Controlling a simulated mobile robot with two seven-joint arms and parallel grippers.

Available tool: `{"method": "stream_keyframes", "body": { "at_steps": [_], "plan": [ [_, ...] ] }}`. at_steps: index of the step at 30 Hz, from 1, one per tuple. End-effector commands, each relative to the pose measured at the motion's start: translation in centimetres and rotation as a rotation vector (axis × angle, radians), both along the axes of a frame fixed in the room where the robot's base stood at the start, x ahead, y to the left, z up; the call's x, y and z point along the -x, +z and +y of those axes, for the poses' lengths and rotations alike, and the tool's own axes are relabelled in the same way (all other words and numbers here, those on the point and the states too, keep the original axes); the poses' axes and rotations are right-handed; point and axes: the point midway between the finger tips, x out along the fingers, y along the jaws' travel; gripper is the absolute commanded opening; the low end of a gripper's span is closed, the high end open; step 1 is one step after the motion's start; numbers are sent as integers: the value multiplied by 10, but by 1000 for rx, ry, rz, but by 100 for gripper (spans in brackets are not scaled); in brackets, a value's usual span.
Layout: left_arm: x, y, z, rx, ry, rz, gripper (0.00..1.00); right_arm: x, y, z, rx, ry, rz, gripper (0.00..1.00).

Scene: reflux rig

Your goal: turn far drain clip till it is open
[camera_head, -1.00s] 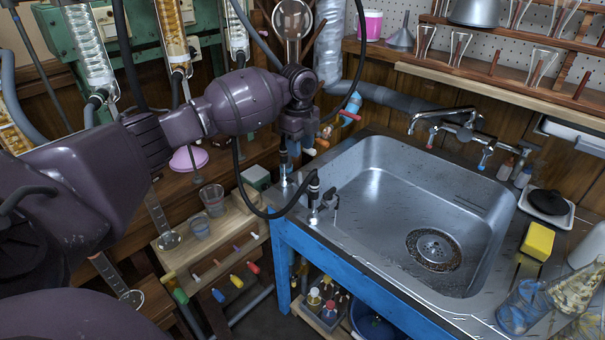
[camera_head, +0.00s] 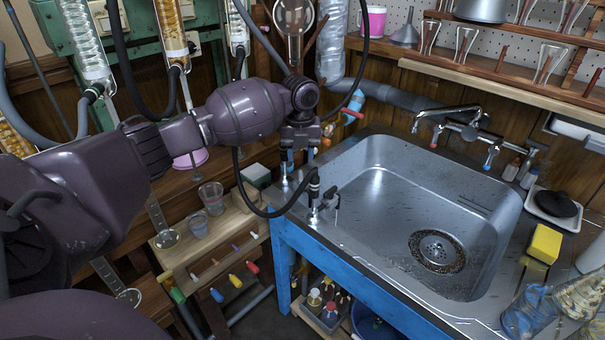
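My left gripper (camera_head: 300,144) points down over the back left corner of the sink's rim. A slim fitting (camera_head: 284,172) stands on the rim just below it. It looks like the far drain clip, but the gripper hides its top and I cannot tell its turn or whether the fingers touch it. The fingertips are too small and dark to tell open from shut. A nearer black fitting (camera_head: 314,196) with a small side lever (camera_head: 333,198) stands on the rim's left side, with a black hose looping to it. My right gripper is not in view.
The steel sink basin (camera_head: 395,205) is to the right, with a tap (camera_head: 450,120) behind it. A wooden stand (camera_head: 215,245) with coloured handles and two glass cups (camera_head: 205,208) is at the left. A yellow sponge (camera_head: 543,243) lies at the right edge.

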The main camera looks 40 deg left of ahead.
Motion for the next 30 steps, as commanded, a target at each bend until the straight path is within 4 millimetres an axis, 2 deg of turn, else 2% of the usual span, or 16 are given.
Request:
{"method": "stream_keyframes", "body": {
  "at_steps": [1,9,15,24,30],
  "plan": [
    [1,-16,0,1,0,9,39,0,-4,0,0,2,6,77],
    [0,-51,0,0,1,4,39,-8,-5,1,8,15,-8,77],
    [0,-60,0,1,2,1,39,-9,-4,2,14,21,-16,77],
    [0,-60,0,0,2,-1,39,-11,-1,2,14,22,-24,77],
    [0,-60,0,0,1,-1,9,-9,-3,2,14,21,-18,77]
  ]
}}
